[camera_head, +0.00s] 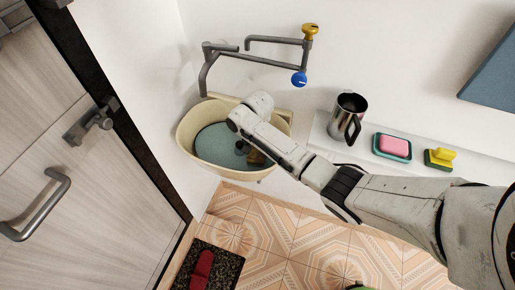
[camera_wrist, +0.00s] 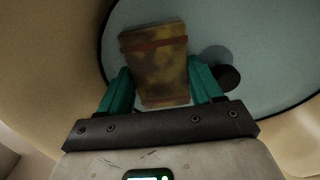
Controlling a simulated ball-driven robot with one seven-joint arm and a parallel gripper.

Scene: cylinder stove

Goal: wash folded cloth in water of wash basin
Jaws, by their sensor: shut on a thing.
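The cream wash basin (camera_head: 184,137) is fixed to the wall and holds blue-grey water (camera_head: 208,142). In the wrist view, its wall (camera_wrist: 40,60) curves around the water (camera_wrist: 255,35). My gripper (camera_wrist: 161,83) reaches down inside the basin, its teal fingers shut on the folded cloth (camera_wrist: 155,55). The cloth is yellow-brown with a reddish band. In the head view, the cloth (camera_head: 258,158) shows only partly beside my wrist, which hides the rest. I cannot tell whether it touches the water or is just above it.
A grey tap with a yellow knob (camera_head: 310,30) and a blue knob (camera_head: 299,79) is above the basin. A metal mug (camera_head: 348,117), a pink sponge in a teal dish (camera_head: 394,146) and a yellow item (camera_head: 441,155) stand on the shelf at right. The door (camera_head: 60,170) is at left.

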